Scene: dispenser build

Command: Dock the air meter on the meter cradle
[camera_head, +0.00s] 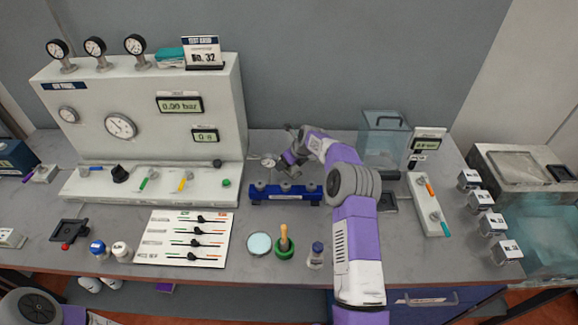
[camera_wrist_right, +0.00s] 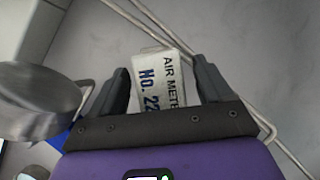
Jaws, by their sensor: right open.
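A white label plate reading AIR METER No. 22 (camera_wrist_right: 158,82) lies between the fingers of my right gripper (camera_wrist_right: 162,90) in the right wrist view. The fingers are apart, one on each side of it, with gaps showing. In the head view my right gripper (camera_head: 290,158) is behind the blue block, and its fingertips are hidden. A small round dial (camera_head: 268,160) shows just left of it; I cannot tell whether it belongs to the air meter. I cannot identify the meter cradle with certainty; a black holder with a red knob (camera_head: 70,232) stands at the front left. My left gripper is not in view.
A blue block with metal knobs (camera_head: 286,195) stands before the right gripper. The large gauge panel (camera_head: 140,110) is to the left and a clear tank (camera_head: 384,135) to the right. A thin metal rod or hose (camera_wrist_right: 240,95) passes beside the label.

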